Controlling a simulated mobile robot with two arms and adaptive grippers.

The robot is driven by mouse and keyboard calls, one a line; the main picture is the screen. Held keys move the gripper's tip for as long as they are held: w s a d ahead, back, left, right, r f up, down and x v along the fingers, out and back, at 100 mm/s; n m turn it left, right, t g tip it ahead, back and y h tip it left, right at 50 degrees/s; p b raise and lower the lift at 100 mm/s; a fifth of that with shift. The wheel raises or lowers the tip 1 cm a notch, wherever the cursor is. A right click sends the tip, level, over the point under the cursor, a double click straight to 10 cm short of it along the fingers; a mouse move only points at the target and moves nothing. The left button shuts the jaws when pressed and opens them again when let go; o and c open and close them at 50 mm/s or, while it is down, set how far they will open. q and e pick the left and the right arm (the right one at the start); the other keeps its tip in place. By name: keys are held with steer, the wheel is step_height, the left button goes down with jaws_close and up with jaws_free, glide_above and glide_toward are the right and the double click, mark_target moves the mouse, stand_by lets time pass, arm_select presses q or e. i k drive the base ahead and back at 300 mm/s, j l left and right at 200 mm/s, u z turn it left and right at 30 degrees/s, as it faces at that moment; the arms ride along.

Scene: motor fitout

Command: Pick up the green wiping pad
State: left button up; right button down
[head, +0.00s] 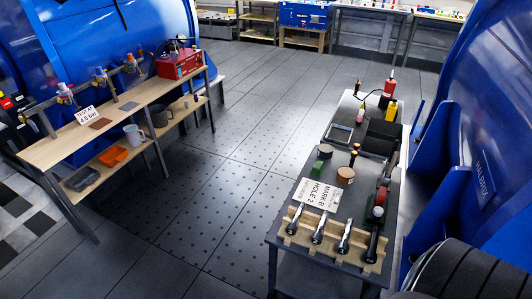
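A small green block-like pad (325,151) lies on the dark top of the cart at the right, left of a round brown-topped item (345,175). It is small in view, so I cannot make out its texture. Nothing covers it. A darker green patch (375,213) shows near the cart's right edge, beside a red and grey tool, and its shape is unclear. Neither of my grippers is in view.
The cart (281,243) also carries white signs (315,193), a wooden rack (330,240) of dark-handled tools, black trays (382,135) and bottles. A wooden bench (50,150) stands left. Blue machinery flanks both sides. The floor between (225,190) is clear.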

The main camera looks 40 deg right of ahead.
mark_target(318, 167)
steer(key=i+u, duration=0.25)
steer(key=i, duration=0.65)
steer(key=i+z, duration=0.2)
steer(key=z, duration=0.15)
steer(key=i+z, duration=0.2)
steer(key=z, duration=0.15)
steer(key=i+j+z, duration=0.2)
steer(key=z, duration=0.2)
